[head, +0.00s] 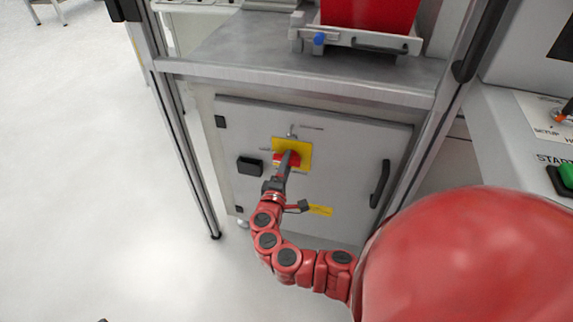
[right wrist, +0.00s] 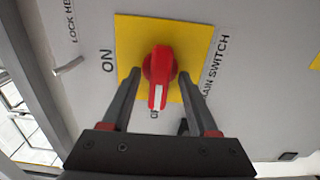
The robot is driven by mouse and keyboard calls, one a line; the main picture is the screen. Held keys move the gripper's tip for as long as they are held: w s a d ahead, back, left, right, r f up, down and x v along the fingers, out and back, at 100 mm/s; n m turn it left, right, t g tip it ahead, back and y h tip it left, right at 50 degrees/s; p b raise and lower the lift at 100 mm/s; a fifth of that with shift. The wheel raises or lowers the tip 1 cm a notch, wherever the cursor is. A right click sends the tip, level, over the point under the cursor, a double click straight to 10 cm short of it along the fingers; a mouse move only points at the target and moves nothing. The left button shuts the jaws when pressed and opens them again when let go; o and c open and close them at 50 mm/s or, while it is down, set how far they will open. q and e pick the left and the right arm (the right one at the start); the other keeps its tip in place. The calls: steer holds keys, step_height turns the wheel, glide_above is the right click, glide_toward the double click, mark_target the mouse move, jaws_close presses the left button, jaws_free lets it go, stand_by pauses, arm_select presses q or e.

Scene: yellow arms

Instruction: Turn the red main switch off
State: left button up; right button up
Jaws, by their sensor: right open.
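The red main switch (right wrist: 161,68) is a rotary knob on a yellow plate (right wrist: 202,42) on the grey cabinet door. In the right wrist view its white pointer mark points down, toward lettering that is partly hidden. The ON label (right wrist: 107,60) is to the left of the plate. My right gripper (right wrist: 160,76) is open, with one finger on each side of the knob. Visible gaps separate the fingers from it in this view. In the head view the gripper (head: 288,158) covers part of the knob. My left gripper is not seen.
The cabinet door (head: 340,175) has a black handle (head: 380,184) at right and a black latch (head: 250,166) at left. A metal worktop (head: 240,50) with a red box (head: 370,12) is above. A console with a green button (head: 567,175) is at right.

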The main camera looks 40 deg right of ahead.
steer(key=p+v, duration=0.1)
steer(key=v, duration=1.6)
steer(key=shift+s, duration=0.2)
steer(key=shift+a, duration=0.1)
